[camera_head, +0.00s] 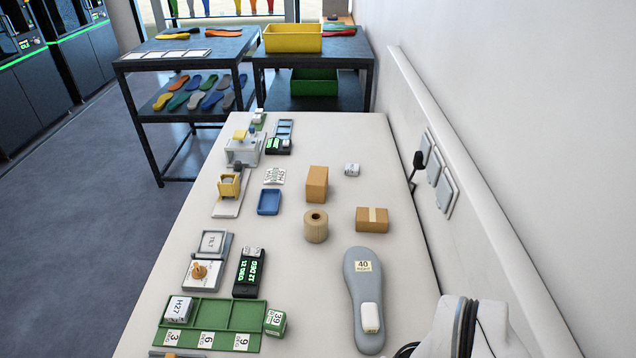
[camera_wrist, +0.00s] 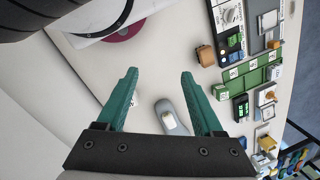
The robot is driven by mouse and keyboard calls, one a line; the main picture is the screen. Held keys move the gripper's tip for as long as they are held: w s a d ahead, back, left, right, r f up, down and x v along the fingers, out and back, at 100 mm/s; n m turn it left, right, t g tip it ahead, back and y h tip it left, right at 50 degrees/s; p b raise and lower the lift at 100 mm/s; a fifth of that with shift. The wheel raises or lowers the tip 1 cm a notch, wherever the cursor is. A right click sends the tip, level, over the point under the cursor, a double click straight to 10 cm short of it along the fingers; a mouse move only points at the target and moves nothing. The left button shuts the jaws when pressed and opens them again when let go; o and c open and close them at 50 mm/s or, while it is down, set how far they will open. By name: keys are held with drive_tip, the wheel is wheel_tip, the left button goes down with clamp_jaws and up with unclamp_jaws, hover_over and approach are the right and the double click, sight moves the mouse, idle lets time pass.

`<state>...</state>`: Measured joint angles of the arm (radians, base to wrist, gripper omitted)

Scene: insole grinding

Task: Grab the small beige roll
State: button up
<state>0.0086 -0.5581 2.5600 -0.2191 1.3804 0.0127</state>
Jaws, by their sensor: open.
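The small beige roll (camera_head: 316,232) stands upright on the white table, right of the middle in the head view, with its dark core hole facing up. I cannot make it out in the wrist view. My gripper (camera_wrist: 158,74) shows in the wrist view with its two green fingers wide apart and nothing held between them. It hangs above the table, near the grey insole (camera_wrist: 166,107). In the head view my gripper is not visible.
A brown upright box (camera_head: 317,183) stands just behind the roll and a flat taped box (camera_head: 371,220) lies to its right. The grey insole (camera_head: 361,278) with a white block (camera_head: 370,317) lies in front. A blue tray (camera_head: 269,202) is to the left. A wall bounds the right.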

drive_tip(key=o, duration=0.4)
drive_tip(key=n+t+h, duration=0.2)
drive_tip(key=n+t, duration=0.3)
drive_tip(key=n, duration=0.1)
hover_over(316, 221)
drive_tip(key=s, duration=0.6)
wheel_tip(316, 221, down, 5)
drive_tip(key=shift+y, duration=0.3)
drive_tip(key=x, duration=1.6)
drive_tip(key=shift+w+d+f, duration=0.1)
drive_tip(key=shift+w+d, duration=0.1)
drive_tip(key=shift+w, duration=0.15)
